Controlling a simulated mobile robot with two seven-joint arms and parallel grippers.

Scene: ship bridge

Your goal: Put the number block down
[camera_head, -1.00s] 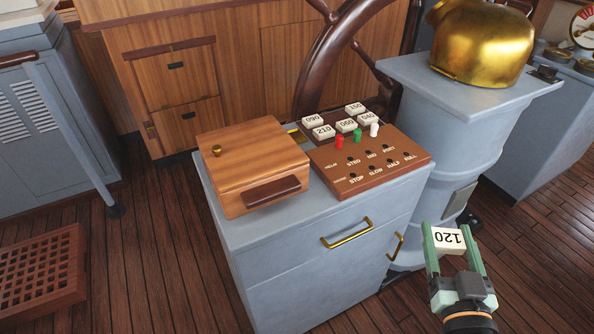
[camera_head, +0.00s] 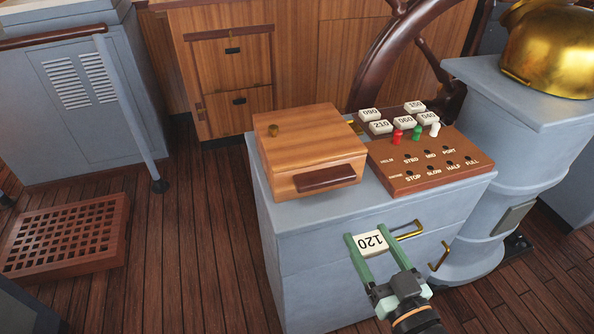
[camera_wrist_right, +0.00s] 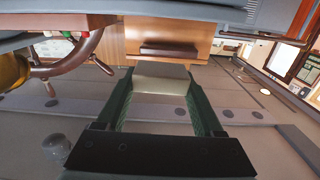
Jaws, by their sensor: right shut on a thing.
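The number block (camera_head: 371,243), white and marked 120, is between the green fingers of my right gripper (camera_head: 369,244). The gripper is shut on it and holds it in the air before the front of the grey cabinet (camera_head: 300,217). In the right wrist view the block (camera_wrist_right: 160,78) shows as a pale slab between the two fingers. Other number blocks, 090, 210, 060, 150 and 040 (camera_head: 429,117), sit at the back of the brown peg board (camera_head: 436,173) on the cabinet top. My left gripper is not in view.
A wooden box (camera_head: 308,145) with a dark handle stands on the cabinet, left of the board. Red, green and white pegs (camera_head: 416,133) stand in the board. Brass handles (camera_head: 438,257) stick out from the cabinet front. A brass binnacle (camera_head: 548,50) is at right. A wooden grating (camera_head: 65,235) lies at left.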

